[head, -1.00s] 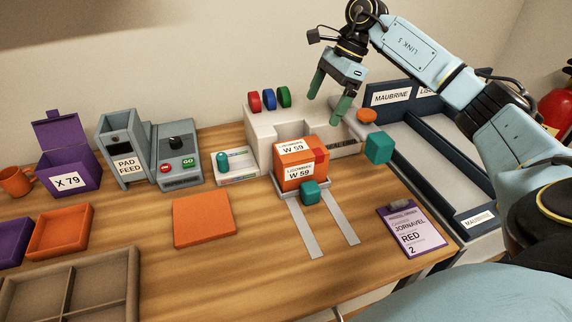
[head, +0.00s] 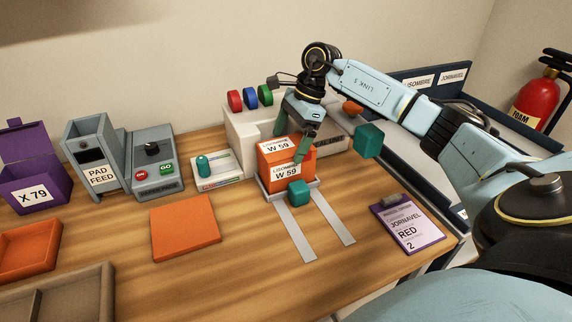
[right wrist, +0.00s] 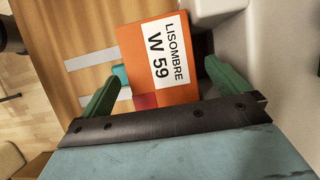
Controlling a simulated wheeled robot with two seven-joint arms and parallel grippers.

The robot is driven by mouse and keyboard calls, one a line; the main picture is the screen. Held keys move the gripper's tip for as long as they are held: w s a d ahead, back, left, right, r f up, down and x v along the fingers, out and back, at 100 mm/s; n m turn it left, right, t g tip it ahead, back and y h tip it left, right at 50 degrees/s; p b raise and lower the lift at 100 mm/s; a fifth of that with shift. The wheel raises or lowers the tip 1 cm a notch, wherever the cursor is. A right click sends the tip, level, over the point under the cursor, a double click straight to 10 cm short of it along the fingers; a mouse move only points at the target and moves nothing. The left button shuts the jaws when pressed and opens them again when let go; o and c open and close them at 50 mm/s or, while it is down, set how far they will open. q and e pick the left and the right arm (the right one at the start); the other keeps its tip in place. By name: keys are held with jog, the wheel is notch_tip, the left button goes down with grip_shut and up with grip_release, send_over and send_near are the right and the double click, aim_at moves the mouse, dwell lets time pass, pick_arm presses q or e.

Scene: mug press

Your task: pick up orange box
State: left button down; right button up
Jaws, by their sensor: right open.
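The orange box (head: 287,161) has white labels reading LISOMBRE W 59 and sits on a small grey plate at the head of two grey rails, in front of the white machine. A teal block (head: 299,192) is at the plate's front edge. My right gripper (head: 302,148) is open and over the box. In the right wrist view the box (right wrist: 160,62) lies between and beyond the two green fingers, apart from both. A red patch shows at its near corner. My left gripper is not in view.
The white machine (head: 240,130) with coloured discs stands right behind the box. An orange pad (head: 185,227) lies on the table to the left. A clipboard (head: 407,225) lies at the right. A teal cube (head: 369,141) is beside the machine.

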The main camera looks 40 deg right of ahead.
aim_at(286, 146)
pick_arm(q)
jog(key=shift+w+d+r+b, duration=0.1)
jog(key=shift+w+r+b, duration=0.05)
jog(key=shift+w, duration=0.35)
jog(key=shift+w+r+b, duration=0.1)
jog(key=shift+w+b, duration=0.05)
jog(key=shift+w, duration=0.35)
pick_arm(e)
jog(key=shift+x, duration=2.2)
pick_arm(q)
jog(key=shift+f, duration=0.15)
pick_arm(e)
jog(key=shift+f, duration=0.25)
jog(key=c, duration=1.2)
